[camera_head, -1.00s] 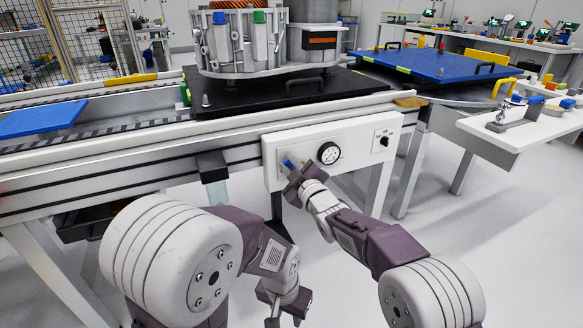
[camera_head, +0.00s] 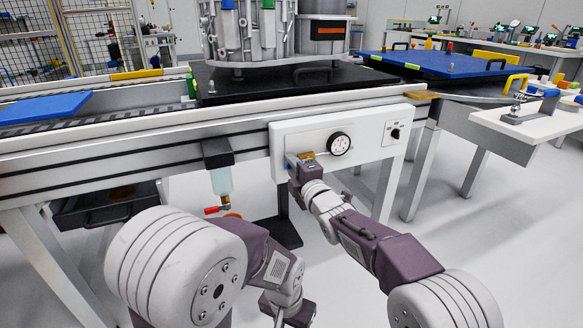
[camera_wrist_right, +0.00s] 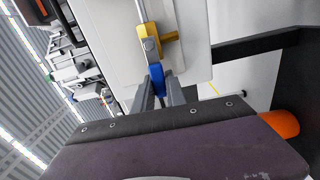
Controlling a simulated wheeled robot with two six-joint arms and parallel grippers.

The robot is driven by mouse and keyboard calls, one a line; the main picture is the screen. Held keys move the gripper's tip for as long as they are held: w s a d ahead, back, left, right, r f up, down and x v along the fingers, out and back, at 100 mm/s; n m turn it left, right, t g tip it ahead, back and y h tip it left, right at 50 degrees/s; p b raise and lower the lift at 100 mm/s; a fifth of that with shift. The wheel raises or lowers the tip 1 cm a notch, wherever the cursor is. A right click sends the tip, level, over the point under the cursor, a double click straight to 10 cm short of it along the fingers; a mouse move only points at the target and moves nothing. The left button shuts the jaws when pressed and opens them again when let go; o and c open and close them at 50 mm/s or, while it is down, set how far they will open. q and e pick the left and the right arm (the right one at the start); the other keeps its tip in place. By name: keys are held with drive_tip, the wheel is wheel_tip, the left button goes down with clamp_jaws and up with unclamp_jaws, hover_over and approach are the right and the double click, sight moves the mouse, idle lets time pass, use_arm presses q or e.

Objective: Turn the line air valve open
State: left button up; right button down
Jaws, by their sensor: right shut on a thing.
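The line air valve shows in the head view as a brass-yellow body (camera_head: 307,156) on the white panel (camera_head: 365,155), with a blue handle (camera_head: 290,161) at its left. In the right wrist view the yellow body (camera_wrist_right: 149,44) sits above the blue handle (camera_wrist_right: 156,78). My right gripper (camera_wrist_right: 157,92) has its grey fingers on either side of the blue handle and is shut on it. The gripper hides part of the handle in the head view. My left gripper (camera_head: 287,312) hangs low at the bottom edge, away from the panel; its fingers do not show clearly.
A round gauge (camera_head: 339,144) and a black knob (camera_head: 395,133) are on the panel, right of the valve. A clear bowl (camera_head: 221,180) with a red-handled drain (camera_head: 212,210) hangs at the left. The conveyor with the stator housing (camera_head: 262,38) is above.

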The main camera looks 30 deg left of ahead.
drive_tip(key=shift+f+n, duration=0.2)
drive_tip(key=shift+n, duration=0.1)
drive_tip(key=c, duration=1.4)
unclamp_jaws()
drive_tip(key=shift+o, duration=0.2)
drive_tip(key=p+v, duration=0.2)
drive_tip(key=v, duration=0.7)
drive_tip(key=shift+p, duration=0.3)
